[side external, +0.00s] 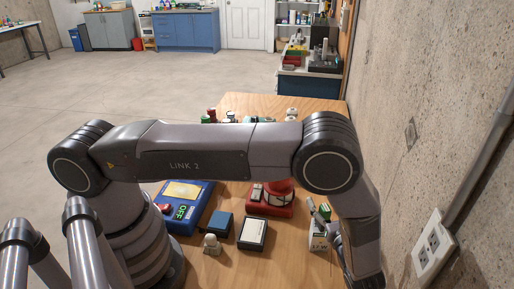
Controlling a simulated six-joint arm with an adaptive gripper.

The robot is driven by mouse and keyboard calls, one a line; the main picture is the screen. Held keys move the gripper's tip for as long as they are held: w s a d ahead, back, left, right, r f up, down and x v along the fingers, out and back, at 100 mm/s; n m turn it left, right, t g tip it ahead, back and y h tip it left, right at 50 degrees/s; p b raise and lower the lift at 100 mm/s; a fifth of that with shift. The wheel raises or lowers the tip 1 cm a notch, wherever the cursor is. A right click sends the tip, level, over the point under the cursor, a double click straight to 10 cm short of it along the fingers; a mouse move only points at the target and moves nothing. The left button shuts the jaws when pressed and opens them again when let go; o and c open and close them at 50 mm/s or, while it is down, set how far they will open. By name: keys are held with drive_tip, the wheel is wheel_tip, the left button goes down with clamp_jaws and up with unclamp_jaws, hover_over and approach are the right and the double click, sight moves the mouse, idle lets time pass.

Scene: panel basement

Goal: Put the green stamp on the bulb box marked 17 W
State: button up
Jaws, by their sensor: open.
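My gripper (324,222) is at the lower right, at the end of my downturned arm, and mostly hidden behind the wrist. Its jaws are open beside a small white carton (318,241) with a green part (324,211) above it. I cannot tell whether that green part is the green stamp or part of a carton, or whether the jaws touch it. No 17 W marking is readable, so I cannot identify the bulb box marked 17 W.
A blue case (184,214) marked OFF, a small blue box (221,224), a pale knobbed object (211,244), a dark-edged pad (252,233) and a red device (270,203) crowd the wooden table (330,106). Small items stand behind my arm. A concrete wall (440,130) borders the right.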

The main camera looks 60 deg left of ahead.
drive_tip(key=shift+s+d+r, duration=0.1)
drive_tip(key=shift+d+r, duration=0.05)
drive_tip(key=shift+d, duration=0.05)
drive_tip(key=v, duration=1.1)
drive_tip(key=shift+d, duration=0.3)
